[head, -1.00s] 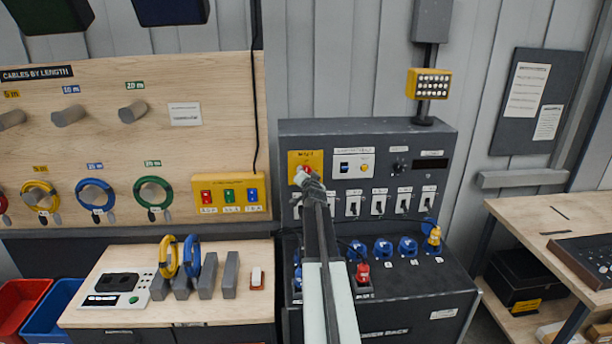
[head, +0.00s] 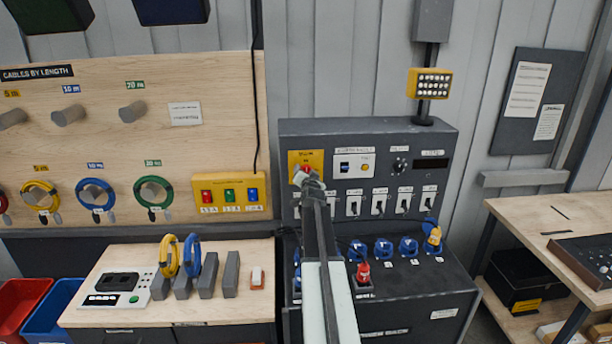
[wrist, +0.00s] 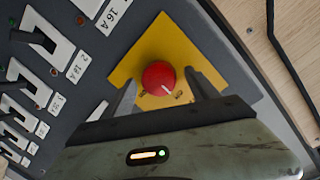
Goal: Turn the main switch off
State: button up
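The main switch is a red round knob (wrist: 158,77) on a yellow plate (wrist: 190,48), at the upper left of the grey power rack. A pale mark on the knob points to the lower right in the wrist view. Small lettering on the plate is too small to read surely. My gripper (wrist: 160,82) is open, with one dark finger on each side of the knob and a visible gap at each side. In the head view, my gripper (head: 308,178) partly covers the yellow plate (head: 294,158) and the knob.
A row of breaker switches (head: 379,205) lies right of and below the knob. A wooden cable board (head: 215,95) stands to the left, with a yellow button box (head: 230,194) close by.

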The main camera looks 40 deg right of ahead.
jog(key=p+v, duration=0.1)
jog(key=v, duration=0.7)
jog(key=shift+w+d, duration=0.1)
